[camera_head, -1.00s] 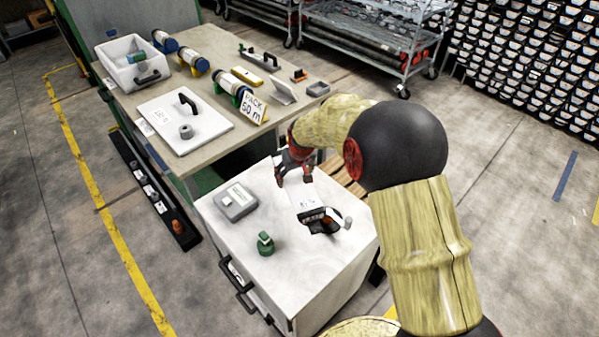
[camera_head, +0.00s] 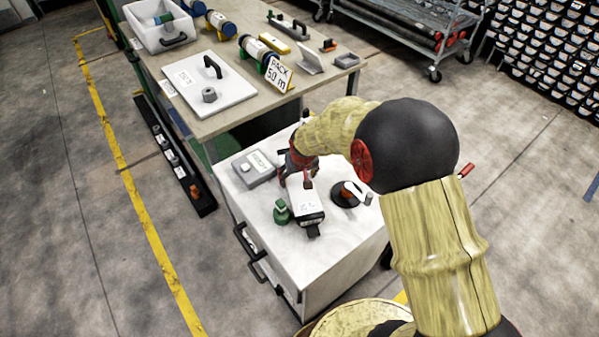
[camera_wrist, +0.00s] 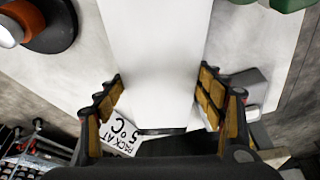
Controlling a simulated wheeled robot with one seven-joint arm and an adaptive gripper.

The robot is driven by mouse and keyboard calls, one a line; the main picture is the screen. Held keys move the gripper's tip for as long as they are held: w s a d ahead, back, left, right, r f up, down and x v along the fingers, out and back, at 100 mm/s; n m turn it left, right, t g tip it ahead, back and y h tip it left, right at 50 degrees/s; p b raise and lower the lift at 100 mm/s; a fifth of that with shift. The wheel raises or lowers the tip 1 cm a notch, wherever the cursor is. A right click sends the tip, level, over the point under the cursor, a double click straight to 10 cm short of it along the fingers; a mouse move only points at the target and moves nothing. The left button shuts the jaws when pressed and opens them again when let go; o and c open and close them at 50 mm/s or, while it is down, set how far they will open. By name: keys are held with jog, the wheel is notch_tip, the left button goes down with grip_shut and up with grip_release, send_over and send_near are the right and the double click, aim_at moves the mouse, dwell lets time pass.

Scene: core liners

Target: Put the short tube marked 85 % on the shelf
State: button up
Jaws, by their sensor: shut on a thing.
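My gripper (camera_head: 301,178) is shut on a white boxy device (camera_head: 308,203) with a small label and a black front end. It holds the device above the white cabinet top (camera_head: 325,255), between a green-capped item and a round black stand. In the wrist view the device's broad white face (camera_wrist: 155,50) lies between my two fingers (camera_wrist: 160,105). Several tubes with blue and yellow or green ends lie on the long table (camera_head: 235,121): one tube (camera_head: 220,24), and another tube (camera_head: 264,55) nearer the sign. Their markings are too small to read. I cannot tell which surface is the shelf.
On the cabinet are a grey box (camera_head: 255,168), the green item (camera_head: 282,212) and the black stand (camera_head: 345,195) with an orange part. The table holds a white bin (camera_head: 160,30), a white board with a handle (camera_head: 225,92) and a PACK sign (camera_head: 279,72). A wire trolley (camera_head: 430,25) stands behind.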

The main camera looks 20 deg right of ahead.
jog(key=shift+w+f, duration=0.15)
jog(key=shift+f, duration=0.35)
jog(key=shift+r, duration=0.1)
jog(key=o, duration=2.1)
jog(key=shift+f, duration=0.2)
